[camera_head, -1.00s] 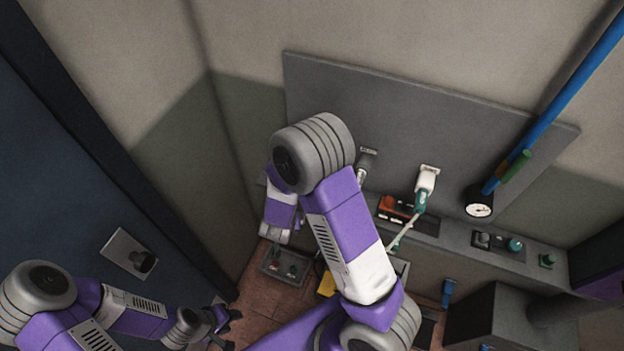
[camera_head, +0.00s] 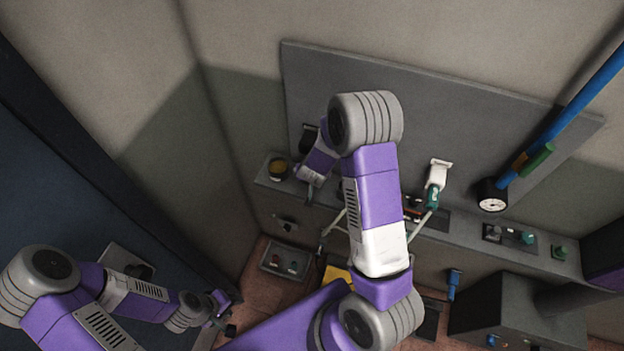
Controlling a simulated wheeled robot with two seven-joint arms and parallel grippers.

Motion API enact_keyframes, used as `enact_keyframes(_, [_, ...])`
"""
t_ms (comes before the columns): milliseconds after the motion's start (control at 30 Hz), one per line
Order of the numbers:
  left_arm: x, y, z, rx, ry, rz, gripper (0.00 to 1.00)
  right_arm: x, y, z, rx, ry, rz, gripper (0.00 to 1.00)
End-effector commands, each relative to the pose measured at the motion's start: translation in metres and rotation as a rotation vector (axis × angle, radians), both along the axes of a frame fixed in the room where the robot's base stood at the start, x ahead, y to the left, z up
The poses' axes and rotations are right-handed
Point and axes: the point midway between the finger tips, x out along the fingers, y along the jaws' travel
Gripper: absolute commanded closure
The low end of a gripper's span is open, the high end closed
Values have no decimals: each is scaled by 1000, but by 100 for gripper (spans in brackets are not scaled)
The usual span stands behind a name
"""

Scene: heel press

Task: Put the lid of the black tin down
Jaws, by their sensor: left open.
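A round dark tin (camera_head: 277,168), open on top with something yellow-brown inside, stands at the left end of the grey ledge. A dark piece (camera_head: 308,137) shows behind it to the right, against the wall panel; it may be the raised lid, but my arm partly covers it. My right arm crosses the middle, and its wrist end (camera_head: 309,178) is just right of the tin. The fingers there are too small and hidden to read. My left gripper (camera_head: 224,307) is open at lower left, low beside the dark door edge and far from the tin.
The ledge (camera_head: 465,238) carries a white-and-green lever (camera_head: 437,185), a gauge (camera_head: 492,195) and green knobs. A blue pole (camera_head: 565,115) leans at right. A grey box with two buttons (camera_head: 286,259) sits below the tin. A dark machine (camera_head: 500,312) fills the lower right.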

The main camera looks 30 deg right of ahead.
Motion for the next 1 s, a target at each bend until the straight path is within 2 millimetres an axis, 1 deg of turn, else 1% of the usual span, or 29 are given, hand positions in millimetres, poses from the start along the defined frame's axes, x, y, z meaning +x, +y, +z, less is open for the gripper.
enact_keyframes(33, [0,0,-6,0,0,0,57,0,0,-6,0,-1,-1,44])
enact_keyframes(267, [0,0,-12,0,-1,-1,57,1,1,-12,0,-2,1,44])
enact_keyframes(500, [0,0,-39,0,-1,-1,57,1,2,-40,1,-1,2,44])
enact_keyframes(600, [0,0,-47,0,-1,-1,57,3,0,-46,0,-2,2,44])
enact_keyframes(867, [0,0,-45,0,-1,-1,57,3,0,-44,0,-2,4,44])
enact_keyframes(1000, [0,0,-48,0,-1,-1,57,3,0,-48,-1,-2,5,44])
